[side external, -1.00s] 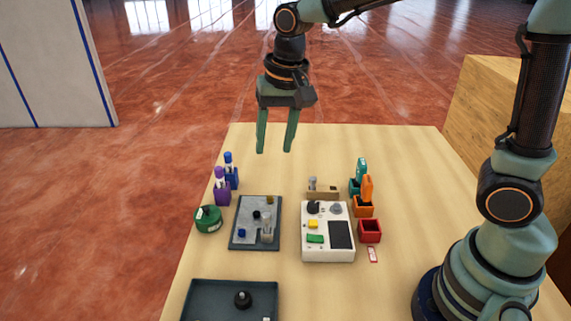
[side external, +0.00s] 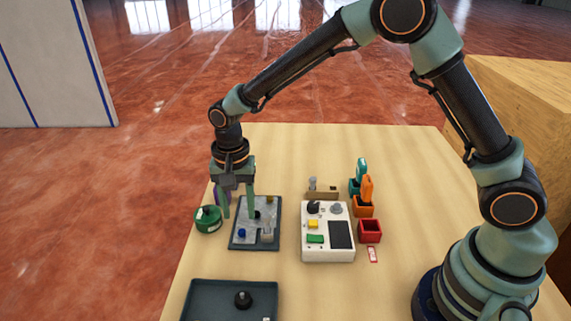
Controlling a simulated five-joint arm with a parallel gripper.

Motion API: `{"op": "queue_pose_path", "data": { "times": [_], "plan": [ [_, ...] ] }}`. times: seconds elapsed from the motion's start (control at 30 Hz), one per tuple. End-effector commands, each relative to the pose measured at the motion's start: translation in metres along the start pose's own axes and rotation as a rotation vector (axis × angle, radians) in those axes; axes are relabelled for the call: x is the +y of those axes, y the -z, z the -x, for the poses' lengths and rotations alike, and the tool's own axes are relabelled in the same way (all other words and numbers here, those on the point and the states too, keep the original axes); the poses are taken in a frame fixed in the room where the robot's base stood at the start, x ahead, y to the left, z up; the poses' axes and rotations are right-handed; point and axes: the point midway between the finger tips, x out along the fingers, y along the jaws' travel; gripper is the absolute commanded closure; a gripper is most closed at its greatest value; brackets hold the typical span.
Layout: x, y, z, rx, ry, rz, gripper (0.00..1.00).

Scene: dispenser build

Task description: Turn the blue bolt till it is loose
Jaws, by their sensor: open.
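The small blue bolt (side external: 241,233) sits at the near left corner of the dark grey plate (side external: 272,206), on its lighter grey raised part. A black bolt and a yellowish bolt (side external: 269,200) are on the same plate, with a pale upright piece (side external: 267,236) at its near right. My gripper (side external: 238,217) points down, open and empty. In the picture its fingertips are just above the blue bolt, one to each side. The height of the gap between fingertips and bolt cannot be told.
A green round container (side external: 208,220) stands close left of the plate, near my left finger. A white control box (side external: 328,252) stands to the right. A dark tray (side external: 205,298) lies in front. Bare table separates plate and tray.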

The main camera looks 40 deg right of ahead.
Motion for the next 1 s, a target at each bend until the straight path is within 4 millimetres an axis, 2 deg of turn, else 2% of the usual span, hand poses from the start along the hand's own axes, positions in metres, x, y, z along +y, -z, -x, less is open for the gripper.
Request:
{"op": "queue_pose_path", "data": {
  "times": [0.1, 0.3, 0.7, 0.73, 0.83, 0.87, 1.0],
  "plan": [
    [0.001, 0.0, -0.023, -0.001, -0.003, 0.0, 0.49],
    [0.0, 0.0, -0.045, 0.0, 0.0, 0.001, 0.49],
    [0.0, 0.0, -0.052, 0.001, 0.001, 0.001, 0.49],
    [0.0, 0.0, -0.052, 0.001, 0.001, 0.001, 0.56],
    [0.0, 0.0, -0.051, 0.001, 0.001, 0.001, 0.95],
    [0.0, 0.0, -0.051, 0.001, 0.001, 0.001, 1.0],
    [0.0, 0.0, -0.051, 0.001, 0.001, 0.001, 1.0]
  ]
}}
